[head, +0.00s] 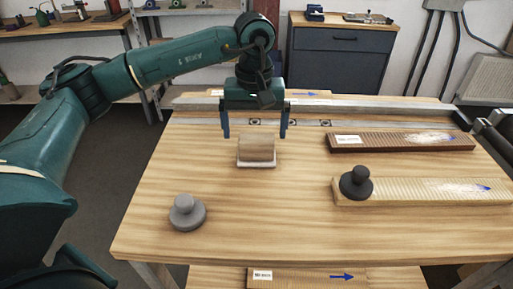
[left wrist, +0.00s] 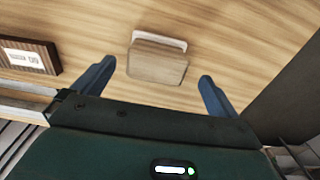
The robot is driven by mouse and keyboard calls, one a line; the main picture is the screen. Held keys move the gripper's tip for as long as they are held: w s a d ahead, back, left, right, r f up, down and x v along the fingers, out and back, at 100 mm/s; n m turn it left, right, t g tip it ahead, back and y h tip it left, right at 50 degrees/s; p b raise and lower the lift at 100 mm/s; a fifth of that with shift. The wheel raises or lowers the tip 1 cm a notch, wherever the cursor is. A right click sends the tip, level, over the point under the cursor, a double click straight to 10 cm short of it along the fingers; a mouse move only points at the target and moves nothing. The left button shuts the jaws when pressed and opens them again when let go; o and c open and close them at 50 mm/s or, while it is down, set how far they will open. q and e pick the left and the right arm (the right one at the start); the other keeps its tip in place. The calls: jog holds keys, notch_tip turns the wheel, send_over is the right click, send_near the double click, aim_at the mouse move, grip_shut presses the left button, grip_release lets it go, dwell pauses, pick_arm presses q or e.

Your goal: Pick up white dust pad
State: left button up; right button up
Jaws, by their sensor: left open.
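The white dust pad (head: 256,164) lies on the wooden table as a thin white layer under a wooden block-shaped handle (head: 256,147). My left gripper (head: 255,133) is open and empty, pointing down, with its two fingers spread wider than the pad. In the head view it appears above and slightly behind the pad. In the left wrist view the pad's white edge (left wrist: 159,40) shows beyond the wooden handle (left wrist: 157,66), which appears between the open fingers (left wrist: 157,72). I cannot tell the exact height of the fingertips over the table. My right gripper is not in view.
A grey round-knobbed pad (head: 187,213) stands front left. A black knobbed pad (head: 356,184) sits on a light board (head: 420,196) at right. A dark brown board (head: 395,142) lies behind it. A metal rail (head: 370,113) runs along the back. The front middle is clear.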

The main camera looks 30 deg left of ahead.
aim_at(257, 137)
pick_arm(q)
jog(key=f, duration=0.5)
jog(key=shift+w+d+f+p, duration=0.1)
jog(key=shift+w+p, duration=0.1)
jog(key=shift+p, duration=0.2)
jog(key=c, duration=1.1)
notch_tip(257, 137, up, 10)
jog(key=shift+r+b, duration=0.1)
jog(key=shift+b, duration=0.25)
jog(key=o, duration=0.4)
jog(key=shift+c, duration=1.3)
